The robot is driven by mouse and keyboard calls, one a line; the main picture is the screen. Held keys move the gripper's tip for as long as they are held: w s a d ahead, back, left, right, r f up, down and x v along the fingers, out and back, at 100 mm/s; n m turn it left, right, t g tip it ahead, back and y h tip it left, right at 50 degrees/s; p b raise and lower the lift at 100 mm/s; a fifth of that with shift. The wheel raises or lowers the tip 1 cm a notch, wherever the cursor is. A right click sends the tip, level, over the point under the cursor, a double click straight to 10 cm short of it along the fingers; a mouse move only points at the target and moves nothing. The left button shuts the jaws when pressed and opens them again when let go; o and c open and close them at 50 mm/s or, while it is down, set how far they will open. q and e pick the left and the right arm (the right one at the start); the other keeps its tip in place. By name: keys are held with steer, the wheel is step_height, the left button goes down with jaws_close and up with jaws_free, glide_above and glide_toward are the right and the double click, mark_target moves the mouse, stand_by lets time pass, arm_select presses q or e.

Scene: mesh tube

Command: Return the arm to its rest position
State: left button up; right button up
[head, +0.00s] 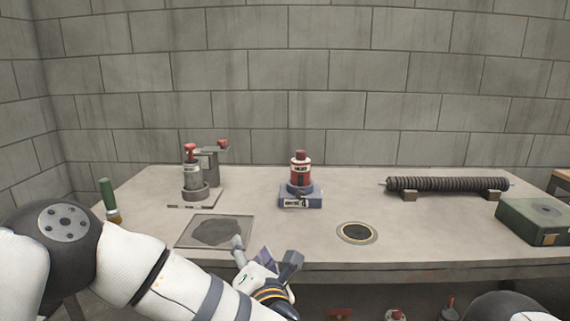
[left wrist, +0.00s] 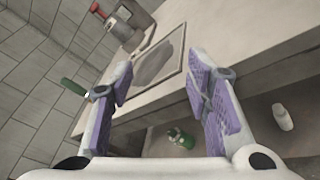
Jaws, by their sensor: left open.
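My left arm comes in from the left in the head view, with its gripper (head: 266,262) at the table's front edge, just in front of a dark patch in a flat square tray (head: 184,240). In the left wrist view the left gripper (left wrist: 166,100) has its two purple-padded fingers wide apart with nothing between them. The gripper is apart from the tray (left wrist: 181,50). My right gripper is not in view; only a dark rounded part shows at the lower right of the head view.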

arm_select(q)
steer(key=s+a+f+m+g+h+p, duration=0.2)
steer(key=s+f+m+g+h, duration=0.55)
steer(key=s+f+m, duration=1.25)
steer(key=s+a+f+m+g, duration=0.1)
steer(key=s+a+m+g, duration=0.2)
steer(key=s, duration=0.7)
steer(key=s+a+f+m+g+y, duration=0.1)
steer(key=s+a+m+g, duration=0.2)
steer(key=s+a, duration=0.3)
steer(key=s+a+f+m+g+y+p, duration=0.1)
steer(key=s+a+m+g, duration=0.3)
steer(key=s, duration=1)
steer(key=shift+s+a+g, duration=0.25)
steer(key=shift+a+g, duration=0.05)
steer(key=shift+g, duration=0.25)
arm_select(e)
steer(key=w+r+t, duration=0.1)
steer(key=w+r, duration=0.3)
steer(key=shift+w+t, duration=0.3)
arm_select(q)
steer(key=shift+w+f+y, duration=0.1)
steer(key=shift+y, duration=0.15)
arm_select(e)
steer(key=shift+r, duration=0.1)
